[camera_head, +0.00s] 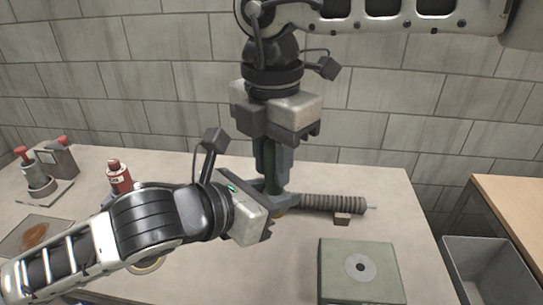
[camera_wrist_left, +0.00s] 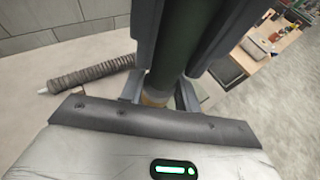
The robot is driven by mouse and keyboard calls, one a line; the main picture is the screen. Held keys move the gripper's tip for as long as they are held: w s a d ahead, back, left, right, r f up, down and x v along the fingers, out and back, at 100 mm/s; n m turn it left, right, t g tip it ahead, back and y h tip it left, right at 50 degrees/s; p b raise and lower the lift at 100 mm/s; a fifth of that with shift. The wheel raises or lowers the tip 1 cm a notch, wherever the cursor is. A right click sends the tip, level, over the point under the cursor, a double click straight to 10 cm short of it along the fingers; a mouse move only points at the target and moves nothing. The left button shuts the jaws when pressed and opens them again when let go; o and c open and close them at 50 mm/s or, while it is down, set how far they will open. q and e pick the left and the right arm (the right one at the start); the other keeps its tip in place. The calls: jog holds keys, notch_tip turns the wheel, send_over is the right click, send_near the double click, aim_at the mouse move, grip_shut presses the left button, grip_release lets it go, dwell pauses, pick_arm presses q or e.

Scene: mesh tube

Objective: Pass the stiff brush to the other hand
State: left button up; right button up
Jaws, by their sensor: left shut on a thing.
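The stiff brush, seen as a dark green upright handle (camera_head: 272,178) with a tan lower end (camera_wrist_left: 155,97), is between my two grippers. My left gripper (camera_head: 268,202) comes in from the left, low over the table, and is shut on the brush near its lower part. My right gripper (camera_head: 272,165) points down from above, its fingers on either side of the handle higher up. The frames do not show whether those fingers press on it. The brush's lowest part is mostly hidden by my left gripper.
A ribbed brown tube (camera_head: 335,203) with a thin tip lies right of the grippers, by a small brown block (camera_head: 342,219). A green box (camera_head: 340,285) with a grey disc stands in front. A red bottle (camera_head: 119,177) stands left. A grey bin (camera_head: 485,270) is right.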

pick_arm(q)
jog(key=o, duration=1.1)
jog(key=shift+s+d, duration=0.1)
jog(key=shift+s, duration=0.05)
jog(key=shift+f+n, duration=0.3)
jog(key=shift+f, duration=0.1)
jog(key=s+a+f+m+g+y, duration=0.15)
jog(key=s+f+m, duration=0.35)
jog(key=f+m, duration=0.55)
jog(key=s+a+f+m+g+y, duration=0.1)
jog(key=s+a+f+m+g, duration=0.2)
jog(key=f+m, duration=0.75)
jog(key=s+a+f+m+y, duration=0.1)
jog(key=s+a+f+m, duration=0.2)
jog(key=s+f+m, duration=0.75)
jog(key=w+a+t+y, duration=0.3)
jog(key=w+a+t, duration=0.1)
jog(key=w+a, duration=0.1)
jog(key=shift+w, duration=0.5)
jog(key=shift+n, duration=0.25)
